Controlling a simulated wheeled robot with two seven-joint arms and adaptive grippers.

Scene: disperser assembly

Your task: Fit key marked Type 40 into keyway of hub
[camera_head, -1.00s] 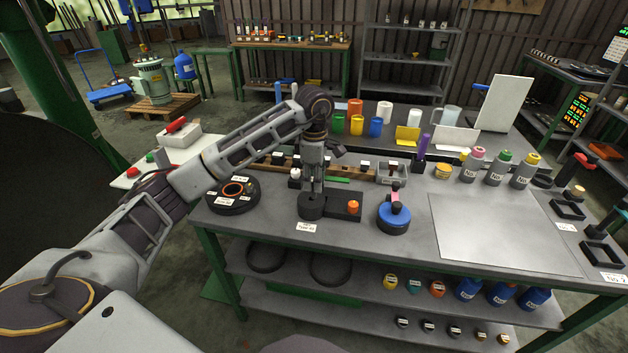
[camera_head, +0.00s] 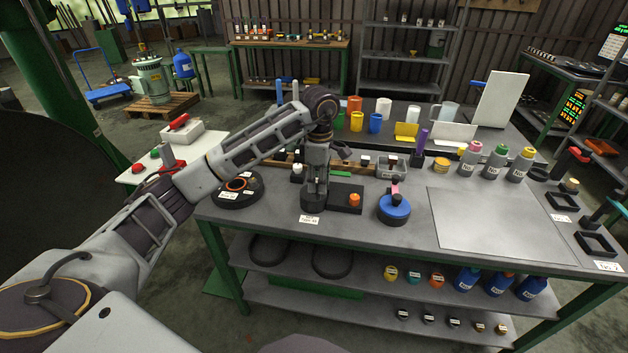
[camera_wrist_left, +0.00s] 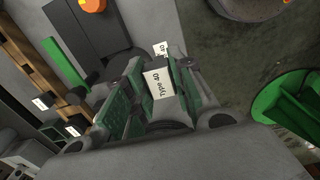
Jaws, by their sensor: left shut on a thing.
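In the head view my left gripper (camera_head: 315,203) points down at the dark hub stand (camera_head: 346,198) near the table's front edge. The hub is largely hidden behind the fingers. In the left wrist view the gripper (camera_wrist_left: 152,92) is shut on a key whose white label reads "Type 40" (camera_wrist_left: 158,84). The key sits between the green-lined fingers; its lower end is hidden. I cannot tell whether it touches the hub or lines up with the keyway. A white label (camera_head: 309,219) lies in front of the hub. My right gripper is not in view.
An orange knob (camera_head: 354,199) sits on the stand's right part. A blue round part (camera_head: 394,208) stands to the right, and a dark disc with an orange ring (camera_head: 237,190) to the left. A clear grey sheet (camera_head: 490,225) covers the table's right side.

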